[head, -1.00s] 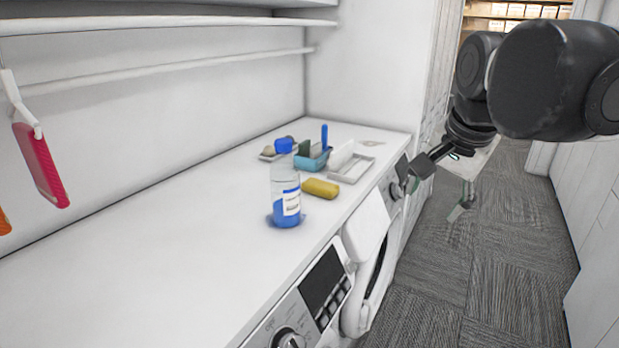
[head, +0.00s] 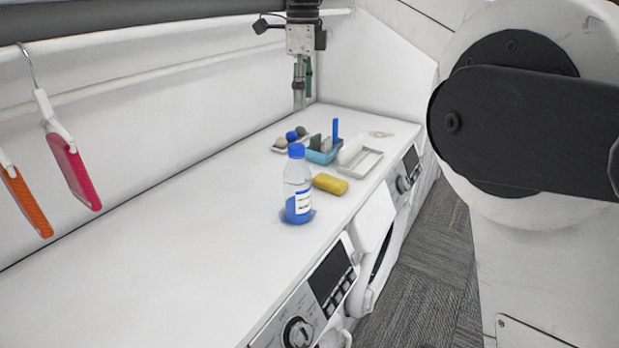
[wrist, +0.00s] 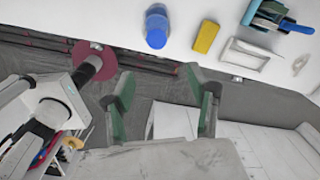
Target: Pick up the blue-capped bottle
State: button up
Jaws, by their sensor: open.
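The blue-capped bottle (head: 297,187) stands upright on the white counter (head: 190,215). It is clear, with a white label and blue at its base. In the wrist view the bottle (wrist: 157,27) shows from above near the top edge. My gripper (head: 303,98) hangs fingers down in the upper middle of the head view, higher in the picture than the bottle and apart from it. In the wrist view my gripper (wrist: 166,88) has its two green-padded fingers spread, with nothing between them.
A yellow sponge (head: 330,184) lies right of the bottle. Behind it are a blue caddy (head: 324,156), a white tray (head: 361,161) and small round items. The counter's near left is clear.

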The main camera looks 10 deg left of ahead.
aim_at(296, 146)
jog(key=shift+m, duration=0.4)
jog(key=f, duration=0.2)
jog(key=a+f, duration=0.1)
jog(key=f, duration=0.2)
jog(key=a+f, duration=0.1)
jog(key=f, duration=0.2)
jog(key=shift+a+f, duration=0.15)
jog(key=shift+a, duration=0.05)
jog(key=f, duration=0.1)
jog(key=f+p, duration=0.1)
jog(key=f, duration=0.2)
jog(key=shift+s+d, duration=0.1)
jog(key=shift+d, duration=0.25)
jog(key=shift+f, duration=0.65)
jog(key=shift+c, duration=0.5)
grip_shut()
